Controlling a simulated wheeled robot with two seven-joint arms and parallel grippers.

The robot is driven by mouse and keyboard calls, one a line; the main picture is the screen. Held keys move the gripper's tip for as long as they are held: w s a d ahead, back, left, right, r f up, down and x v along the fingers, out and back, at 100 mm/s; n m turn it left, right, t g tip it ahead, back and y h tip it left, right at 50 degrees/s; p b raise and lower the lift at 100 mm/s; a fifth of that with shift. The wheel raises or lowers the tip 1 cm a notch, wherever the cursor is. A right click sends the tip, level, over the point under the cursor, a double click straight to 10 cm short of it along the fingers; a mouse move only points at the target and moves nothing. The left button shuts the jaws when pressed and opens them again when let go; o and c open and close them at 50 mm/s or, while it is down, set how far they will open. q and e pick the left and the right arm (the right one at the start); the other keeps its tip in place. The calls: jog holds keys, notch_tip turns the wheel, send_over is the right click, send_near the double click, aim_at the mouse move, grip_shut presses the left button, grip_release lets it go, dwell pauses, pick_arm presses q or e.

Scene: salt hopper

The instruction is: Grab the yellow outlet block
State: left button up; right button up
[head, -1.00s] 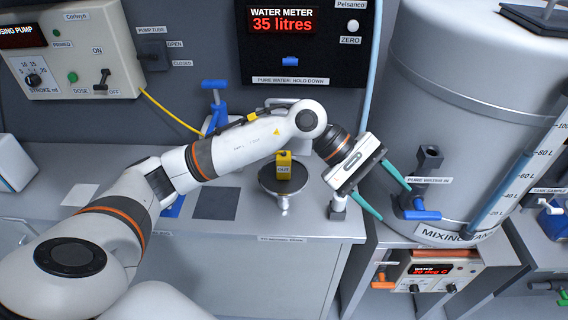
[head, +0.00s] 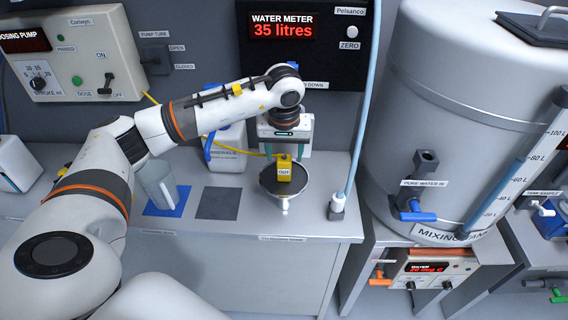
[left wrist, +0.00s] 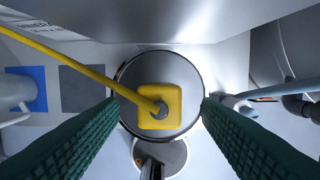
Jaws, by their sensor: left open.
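The yellow outlet block (head: 284,173), labelled OUT, sits over a round dark dish (head: 268,186) on the grey bench. In the left wrist view the yellow block (left wrist: 172,98) is seen from above, with a yellow tube (left wrist: 80,66) running to a grey fitting on it. My left gripper (head: 288,150) is above and just behind the block in the head view, pointing down. Its green fingers are open, and in the left wrist view the block lies between and beyond the two fingers (left wrist: 160,115). I cannot see contact. My right gripper is not in view.
A clear jug (head: 158,186) stands on a blue mat to the left, beside a dark square mat (head: 218,203). A white container (head: 228,147) stands behind. A grey hose fitting (head: 337,205) and the mixing tank (head: 425,130) are to the right.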

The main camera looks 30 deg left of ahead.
aim_at(284, 158)
pick_arm(q)
jog(key=shift+f+p, duration=0.35)
jog(key=shift+p, duration=0.05)
jog(key=f, duration=0.1)
jog(key=f+p, duration=0.2)
jog(key=shift+w+a+f, duration=0.2)
jog(key=shift+w+f, duration=0.05)
jog(key=shift+f, duration=0.05)
jog(key=shift+w+a+f, duration=0.1)
jog(key=shift+f, duration=0.35)
jog(key=c, duration=1.2)
